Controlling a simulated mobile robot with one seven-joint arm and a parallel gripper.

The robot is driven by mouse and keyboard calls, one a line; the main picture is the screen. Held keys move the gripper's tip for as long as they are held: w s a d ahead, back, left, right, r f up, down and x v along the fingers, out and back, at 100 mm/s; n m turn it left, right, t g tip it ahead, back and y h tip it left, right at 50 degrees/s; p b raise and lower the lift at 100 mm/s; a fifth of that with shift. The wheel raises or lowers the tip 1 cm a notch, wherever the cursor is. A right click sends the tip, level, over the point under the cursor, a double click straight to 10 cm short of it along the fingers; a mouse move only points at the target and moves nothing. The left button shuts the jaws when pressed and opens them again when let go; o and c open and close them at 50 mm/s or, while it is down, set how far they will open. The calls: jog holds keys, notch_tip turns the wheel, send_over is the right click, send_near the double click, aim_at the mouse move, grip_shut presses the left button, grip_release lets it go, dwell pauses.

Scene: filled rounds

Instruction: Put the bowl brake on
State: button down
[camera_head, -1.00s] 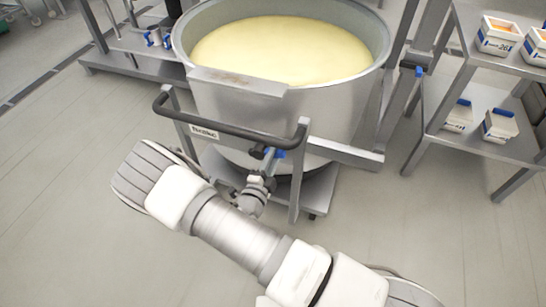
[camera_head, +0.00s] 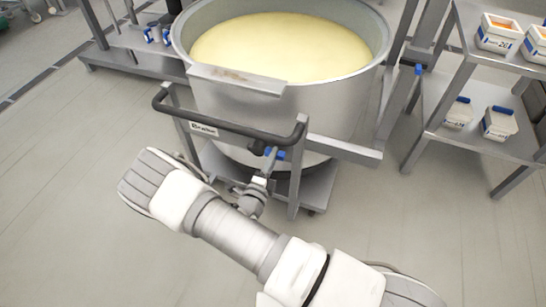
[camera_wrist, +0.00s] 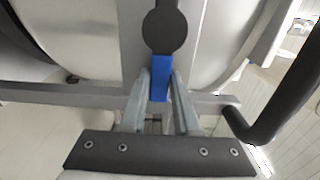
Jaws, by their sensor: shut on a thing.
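The large steel bowl (camera_head: 330,115) holds a pale yellow filling (camera_head: 280,48) and sits on a wheeled frame with a dark push handle (camera_head: 228,125). The brake lever with a blue end (camera_head: 274,153) is on the frame below the handle. In the wrist view the blue lever end (camera_wrist: 159,80) hangs below a dark round knob (camera_wrist: 165,30). My gripper (camera_wrist: 159,82) has its two grey fingers on either side of the blue end and is shut on it. In the head view my gripper (camera_head: 264,172) reaches up to the lever, and the wrist partly hides the lower frame.
A steel shelf rack (camera_head: 440,105) with white tubs (camera_head: 499,123) stands on the right. Another steel frame (camera_head: 120,62) stands at the back left. The grey floor (camera_head: 70,170) is clear on the left and in front.

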jog(key=c, duration=0.6)
grip_release()
jog(key=shift+c, duration=0.2)
jog(key=shift+s+a, duration=0.1)
jog(key=shift+s, duration=0.05)
jog(key=p+v, duration=0.2)
jog(key=v, duration=1.5)
